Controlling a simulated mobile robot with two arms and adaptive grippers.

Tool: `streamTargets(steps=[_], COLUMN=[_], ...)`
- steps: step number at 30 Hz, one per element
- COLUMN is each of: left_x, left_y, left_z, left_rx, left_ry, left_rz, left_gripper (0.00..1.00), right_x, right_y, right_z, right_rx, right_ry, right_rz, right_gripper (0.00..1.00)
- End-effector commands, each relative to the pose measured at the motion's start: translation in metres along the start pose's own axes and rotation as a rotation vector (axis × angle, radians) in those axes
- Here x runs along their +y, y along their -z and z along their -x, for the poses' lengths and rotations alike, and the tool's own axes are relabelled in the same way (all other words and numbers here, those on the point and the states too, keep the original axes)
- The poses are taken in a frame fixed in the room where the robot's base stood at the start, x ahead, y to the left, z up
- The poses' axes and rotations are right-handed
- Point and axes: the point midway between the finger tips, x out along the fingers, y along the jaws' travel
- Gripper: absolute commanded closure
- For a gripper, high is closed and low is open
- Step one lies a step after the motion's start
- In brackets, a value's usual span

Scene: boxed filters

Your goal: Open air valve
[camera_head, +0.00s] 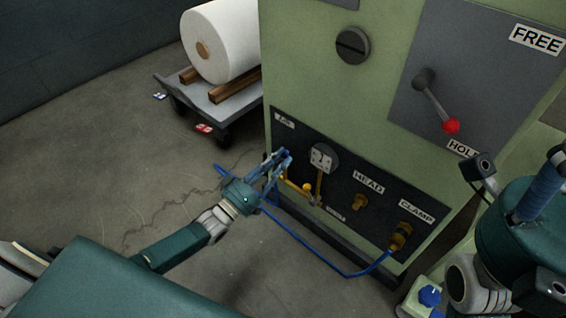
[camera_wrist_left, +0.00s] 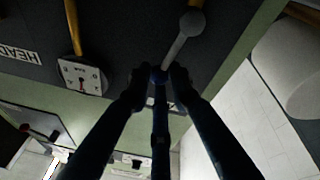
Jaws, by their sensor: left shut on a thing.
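The air valve sits on the dark lower panel (camera_head: 345,208) of the green machine, beside a brass pipe (camera_head: 298,187). In the left wrist view, its grey lever (camera_wrist_left: 183,42) slopes from a round pivot at the top down to the fingertips. My left gripper (camera_head: 282,160) reaches the left end of the panel. In the left wrist view its fingers (camera_wrist_left: 160,76) are closed around the lever's blue end. The fingers partly hide the valve in the head view. My right arm shows at the right edge; its fingers are not in view.
A pressure gauge (camera_head: 322,157) stands right of the valve. A blue hose (camera_head: 312,250) runs from the CLAMP fitting (camera_head: 401,236) along the floor. Above is a red-knobbed lever (camera_head: 437,103). A cart (camera_head: 224,106) bears a white roll (camera_head: 225,40). Floor at left is clear.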

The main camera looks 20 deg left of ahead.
Motion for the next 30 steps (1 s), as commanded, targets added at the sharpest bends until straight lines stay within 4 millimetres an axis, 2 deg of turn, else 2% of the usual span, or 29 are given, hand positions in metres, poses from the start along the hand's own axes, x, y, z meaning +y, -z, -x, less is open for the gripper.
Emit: streamTargets(steps=[12,29,30], left_x=[-0.0077,-0.0091,-0.0091], left_y=[0.0051,0.0063,0.0063], left_z=[0.0024,0.0025,0.0026], left_rx=[0.028,0.034,0.034], left_ry=[0.024,0.028,0.028], left_rz=[0.188,0.217,0.217], left_gripper=[1.0,1.0,0.72], right_x=[0.0004,0.0003,0.0003], right_y=[-0.0031,-0.002,-0.0018], right_z=[0.0045,0.0032,0.0029], right_rx=[-0.017,-0.011,-0.01], right_ry=[-0.004,-0.002,-0.002], right_rz=[-0.002,-0.001,-0.001], right_gripper=[0.48,0.48,0.48])
